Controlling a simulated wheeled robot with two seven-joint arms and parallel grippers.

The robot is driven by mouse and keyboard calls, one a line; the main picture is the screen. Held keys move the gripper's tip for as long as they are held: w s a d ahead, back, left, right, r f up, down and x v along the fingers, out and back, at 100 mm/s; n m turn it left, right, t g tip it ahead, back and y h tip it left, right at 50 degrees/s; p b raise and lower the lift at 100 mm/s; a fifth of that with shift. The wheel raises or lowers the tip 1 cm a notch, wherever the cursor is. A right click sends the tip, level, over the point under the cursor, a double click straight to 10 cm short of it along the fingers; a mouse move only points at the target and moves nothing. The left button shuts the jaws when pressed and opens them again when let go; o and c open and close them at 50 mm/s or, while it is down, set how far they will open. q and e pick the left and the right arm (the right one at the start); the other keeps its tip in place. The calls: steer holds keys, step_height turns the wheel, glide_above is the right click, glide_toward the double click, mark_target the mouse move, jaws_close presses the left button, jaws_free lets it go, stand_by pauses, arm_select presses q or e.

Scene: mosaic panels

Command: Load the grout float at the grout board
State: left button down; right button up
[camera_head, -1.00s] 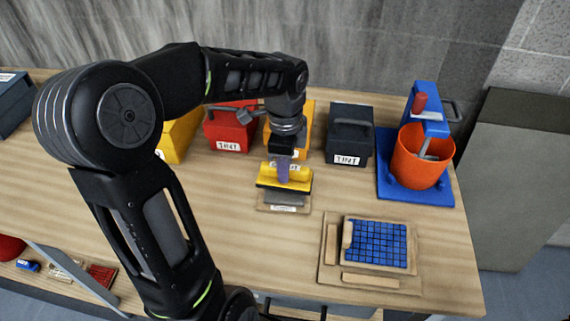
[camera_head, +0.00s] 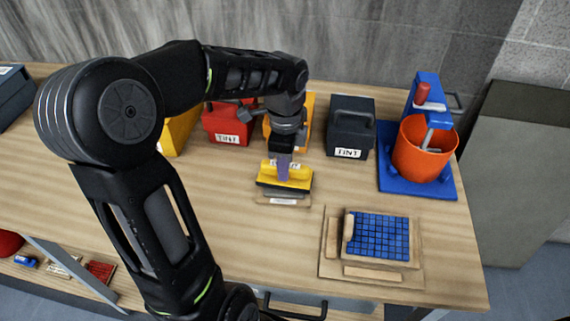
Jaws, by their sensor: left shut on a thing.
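The yellow grout float (camera_head: 295,179) with a dark underside is held from above by my left gripper (camera_head: 283,160), which is shut on its handle. The float is over the small grout board (camera_head: 302,202), whose pale label shows at its front edge. The float hides most of the board, and I cannot tell whether its sole touches it. No grey grout shows around the float. The mosaic panel of blue tiles (camera_head: 378,237) lies on a wooden board to the right. My right gripper is not in view.
Behind the float stand a red TINT box (camera_head: 227,125), a yellow-orange box partly behind my arm, and a dark TINT box (camera_head: 350,124). An orange bucket (camera_head: 415,160) sits in a blue stand at the right. The table (camera_head: 345,184) is clear between float and panel.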

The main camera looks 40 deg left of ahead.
arm_select(q)
steer(key=shift+f+b, duration=0.35)
steer(key=shift+f, duration=0.2)
stand_by(0.4)
steer(key=shift+f, duration=0.1)
stand_by(1.1)
step_height(320, 180, up, 7)
steer(key=p, duration=0.6)
stand_by(1.0)
